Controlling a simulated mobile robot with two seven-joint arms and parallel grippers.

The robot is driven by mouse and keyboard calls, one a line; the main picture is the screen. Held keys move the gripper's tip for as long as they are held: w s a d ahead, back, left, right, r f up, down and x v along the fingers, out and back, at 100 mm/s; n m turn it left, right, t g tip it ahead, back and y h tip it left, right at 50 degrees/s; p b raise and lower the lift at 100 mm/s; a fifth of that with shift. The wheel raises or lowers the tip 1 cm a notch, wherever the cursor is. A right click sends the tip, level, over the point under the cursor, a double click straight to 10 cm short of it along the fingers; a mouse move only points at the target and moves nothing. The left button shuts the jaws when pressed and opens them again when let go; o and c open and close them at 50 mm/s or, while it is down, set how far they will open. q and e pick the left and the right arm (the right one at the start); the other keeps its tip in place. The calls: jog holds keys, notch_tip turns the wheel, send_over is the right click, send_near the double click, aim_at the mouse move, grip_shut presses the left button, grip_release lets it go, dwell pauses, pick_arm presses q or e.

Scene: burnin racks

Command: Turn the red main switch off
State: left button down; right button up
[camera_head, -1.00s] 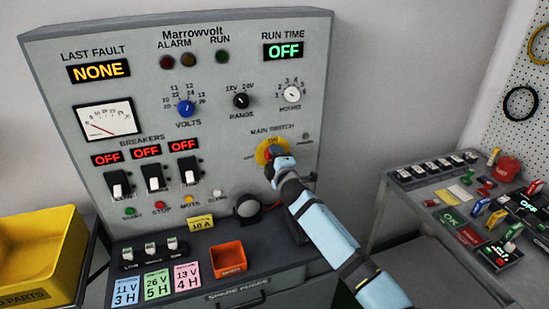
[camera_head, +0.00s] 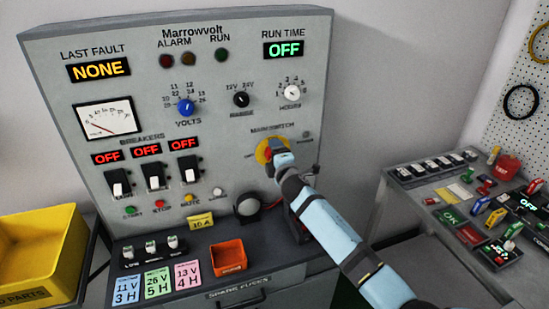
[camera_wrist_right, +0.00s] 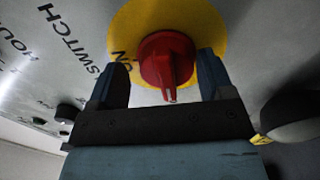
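The red main switch (camera_head: 267,156) is a knob on a yellow disc (camera_head: 262,149) at the lower right of the grey panel. My right gripper (camera_head: 275,157) is at the knob and partly covers it. In the right wrist view, the red knob (camera_wrist_right: 166,60) lies between the two fingers of the right gripper (camera_wrist_right: 162,82). The fingers stand apart, with a gap on the left; contact on the right is unclear. The knob's narrow ridge points down there, away from the partly hidden ON label at the disc's left. My left gripper is not in view.
A round black knob (camera_head: 247,206) sits below the switch, close to my arm. An orange bin (camera_head: 228,258) stands on the ledge. A yellow parts bin (camera_head: 40,255) is at left. A side bench (camera_head: 420,185) with small coloured parts is at right. The run time display (camera_head: 284,50) reads OFF.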

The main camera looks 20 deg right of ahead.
jog(key=shift+f, duration=0.2)
jog(key=shift+a, duration=0.1)
jog(key=s+b, duration=0.1)
jog(key=s, duration=1.2)
jog(key=shift+s+d, duration=0.3)
jog(key=shift+s, duration=0.1)
jog(key=shift+f, duration=0.1)
jog(key=s+a+f+m+g+y+p, duration=0.1)
jog(key=s+f+m, duration=0.4)
jog(key=s, duration=0.6)
jog(key=s+a+f+m+g+p, duration=0.1)
jog(key=s+f+m+g, duration=0.2)
jog(key=s+f, duration=0.6)
jog(key=s+a+f+m+g+y+p, duration=0.1)
jog(key=s+f+m+g, duration=0.2)
jog(key=s+f+m, duration=0.4)
jog(key=s, duration=0.6)
jog(key=shift+s+a+m+y+p, duration=0.15)
jog(key=shift+a+m+y+p, duration=0.05)
jog(key=shift+m+y+p, duration=0.15)
